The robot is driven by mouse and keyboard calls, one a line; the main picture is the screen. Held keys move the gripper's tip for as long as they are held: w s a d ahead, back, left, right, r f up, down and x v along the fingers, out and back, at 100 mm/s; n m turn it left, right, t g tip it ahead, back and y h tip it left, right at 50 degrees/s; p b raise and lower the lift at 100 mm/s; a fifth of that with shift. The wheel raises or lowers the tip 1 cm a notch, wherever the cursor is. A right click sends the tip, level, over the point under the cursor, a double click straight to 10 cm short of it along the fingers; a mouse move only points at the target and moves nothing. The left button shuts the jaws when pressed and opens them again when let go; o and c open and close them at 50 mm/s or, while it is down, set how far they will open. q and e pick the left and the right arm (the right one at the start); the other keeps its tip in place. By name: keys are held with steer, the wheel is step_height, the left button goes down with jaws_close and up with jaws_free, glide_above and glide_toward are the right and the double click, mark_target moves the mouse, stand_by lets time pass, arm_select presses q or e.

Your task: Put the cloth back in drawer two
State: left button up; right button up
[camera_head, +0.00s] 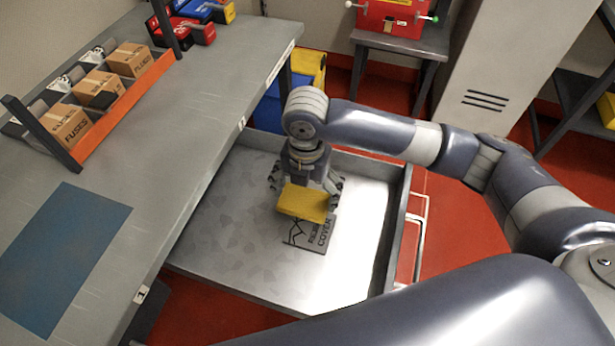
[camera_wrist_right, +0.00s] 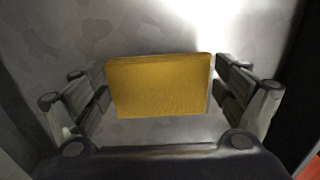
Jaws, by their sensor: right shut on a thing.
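The yellow folded cloth (camera_head: 304,203) is between the fingers of my right gripper (camera_head: 306,190), over an open grey metal drawer (camera_head: 225,240). The right wrist view shows the cloth (camera_wrist_right: 160,86) between both fingers of the right gripper (camera_wrist_right: 160,95), which is shut on it. The cloth is inside the drawer's outline, just above or at its floor; I cannot tell whether it touches. A dark flat piece marked "COVER" (camera_head: 310,235) shows below the cloth in the head view, partly hidden by it. My left gripper is not in view.
The grey workbench (camera_head: 180,130) overhangs the drawer's left side. On it are a blue mat (camera_head: 62,258) and an orange-fronted rack (camera_head: 130,105) of fuse boxes. The drawer's right wall (camera_head: 396,225) has a handle (camera_head: 420,240). A blue bin (camera_head: 268,108) stands behind the drawer.

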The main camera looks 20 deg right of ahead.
steer(key=w+d, duration=0.1)
steer(key=w, duration=0.1)
steer(key=w+d, duration=0.1)
steer(key=w, duration=0.2)
steer(key=w+d+f, duration=0.1)
steer(key=w+d, duration=0.1)
steer(key=shift+w, duration=0.3)
steer(key=shift+f+p, duration=0.45)
steer(key=shift+f, duration=1.2)
steer(key=shift+f, duration=0.15)
steer(key=o, duration=0.7)
steer(key=shift+o, duration=0.2)
step_height(320, 180, up, 12)
steer(key=shift+r+b, duration=0.2)
steer(key=shift+b, duration=0.15)
steer(key=shift+d, duration=0.1)
